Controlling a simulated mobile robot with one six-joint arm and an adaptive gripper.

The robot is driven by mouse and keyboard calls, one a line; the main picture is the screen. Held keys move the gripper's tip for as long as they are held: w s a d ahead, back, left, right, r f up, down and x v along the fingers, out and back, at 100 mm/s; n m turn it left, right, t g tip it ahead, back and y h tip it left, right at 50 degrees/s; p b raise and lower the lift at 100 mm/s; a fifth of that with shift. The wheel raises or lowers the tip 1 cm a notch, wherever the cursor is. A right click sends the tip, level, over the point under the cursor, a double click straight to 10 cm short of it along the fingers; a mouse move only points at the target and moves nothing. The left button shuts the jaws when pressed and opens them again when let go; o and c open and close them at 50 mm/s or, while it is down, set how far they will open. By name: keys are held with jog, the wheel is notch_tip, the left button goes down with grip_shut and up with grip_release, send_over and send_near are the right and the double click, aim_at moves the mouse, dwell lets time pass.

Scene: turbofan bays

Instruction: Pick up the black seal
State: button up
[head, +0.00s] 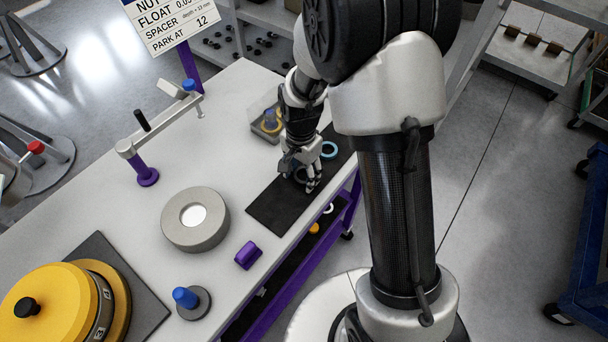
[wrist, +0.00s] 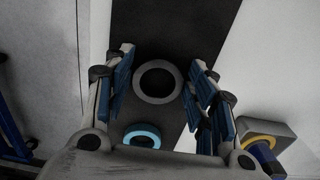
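A dark ring, which looks like the black seal (wrist: 136,88), lies flat on a black mat (wrist: 165,30) in the wrist view. In the head view the seal (head: 299,174) is partly hidden by my fingers. My gripper (head: 307,184) is above the mat with its fingers pointing down. In the wrist view my gripper (wrist: 161,62) is open, with fingers spread on the left and right of the seal. I see no clear contact, and the exact height above the seal cannot be told.
A light blue ring (head: 329,150) lies on the mat close to the seal. A clear box (head: 266,127) with a yellow ring stands behind the mat. A grey round block (head: 195,219) and a purple block (head: 248,255) stand to the left. The mat's near end is clear.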

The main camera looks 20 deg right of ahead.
jog(key=c, duration=0.5)
